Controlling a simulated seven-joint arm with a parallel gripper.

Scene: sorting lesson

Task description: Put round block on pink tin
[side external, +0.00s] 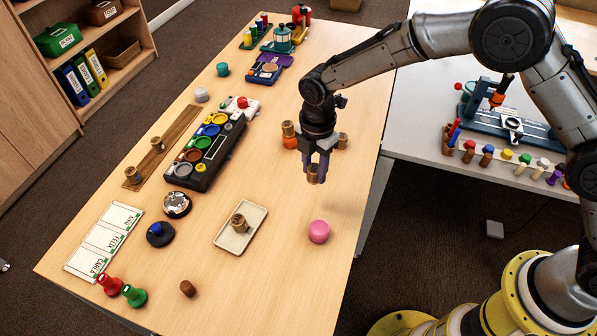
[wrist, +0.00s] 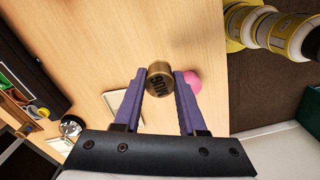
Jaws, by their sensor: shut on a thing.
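My gripper (side external: 317,168) has purple fingers and is shut on a round, brass-brown block (side external: 313,178), held above the table. In the wrist view the round block (wrist: 160,82) sits between the fingertips (wrist: 160,90), with dark lettering on its face that I cannot read surely. The pink tin (side external: 319,231) stands on the table near its right edge, lower in the side view than the held block, and nothing is on it. In the wrist view the pink tin (wrist: 194,80) shows just right of the right finger, partly hidden by it.
A cream tray (side external: 255,229) with a similar brown block lies left of the pink tin. An orange tin (side external: 289,142) with a brown block on it stands behind my gripper. A small brown piece (side external: 187,289) stands at the front. The table around the pink tin is clear.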

